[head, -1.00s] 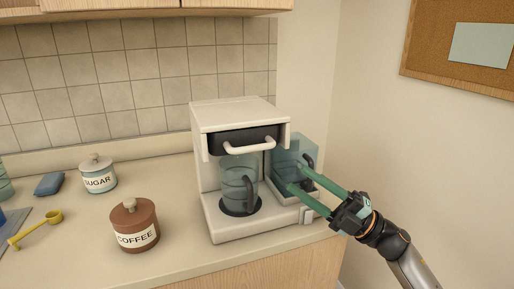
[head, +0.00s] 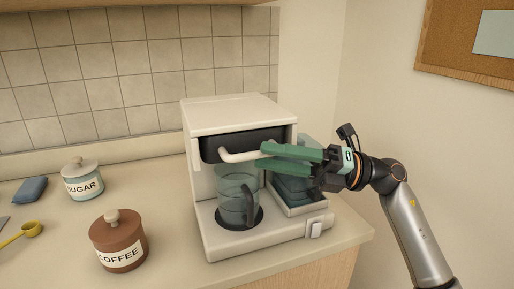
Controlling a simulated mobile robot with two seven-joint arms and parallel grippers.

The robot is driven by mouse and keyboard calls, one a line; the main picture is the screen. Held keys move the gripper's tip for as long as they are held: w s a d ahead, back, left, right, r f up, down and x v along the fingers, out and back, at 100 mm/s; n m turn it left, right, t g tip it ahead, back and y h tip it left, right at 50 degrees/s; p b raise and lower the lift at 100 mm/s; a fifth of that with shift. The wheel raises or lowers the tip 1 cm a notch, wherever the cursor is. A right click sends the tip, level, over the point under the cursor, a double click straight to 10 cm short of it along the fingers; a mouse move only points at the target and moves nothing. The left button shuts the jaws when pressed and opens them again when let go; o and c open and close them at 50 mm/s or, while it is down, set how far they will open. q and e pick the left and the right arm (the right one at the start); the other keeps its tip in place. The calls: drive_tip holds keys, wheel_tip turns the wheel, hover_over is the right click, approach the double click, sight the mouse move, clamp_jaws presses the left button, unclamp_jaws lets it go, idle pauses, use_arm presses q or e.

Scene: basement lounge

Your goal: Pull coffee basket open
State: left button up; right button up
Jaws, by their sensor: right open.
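The white coffee machine (head: 238,113) stands on the counter. Its dark coffee basket (head: 222,147) sits under the top housing, with a white bar handle (head: 238,156) across its front. My right gripper (head: 262,156) reaches in from the right, and its green fingers are at the right end of the handle. The fingers are open; I cannot tell whether they touch the handle. They cover the handle's right part. A glass carafe (head: 232,187) stands on the round plate below the basket. My left gripper is out of view.
A clear water tank (head: 290,190) at the machine's right side is partly hidden by my gripper. A brown coffee canister (head: 118,238), a sugar jar (head: 82,180), a yellow scoop (head: 25,233) and a blue sponge (head: 30,190) lie to the left. A corkboard (head: 450,45) hangs on the right wall.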

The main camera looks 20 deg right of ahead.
sight(257, 154)
drive_tip(key=shift+x, duration=1.55)
clamp_jaws()
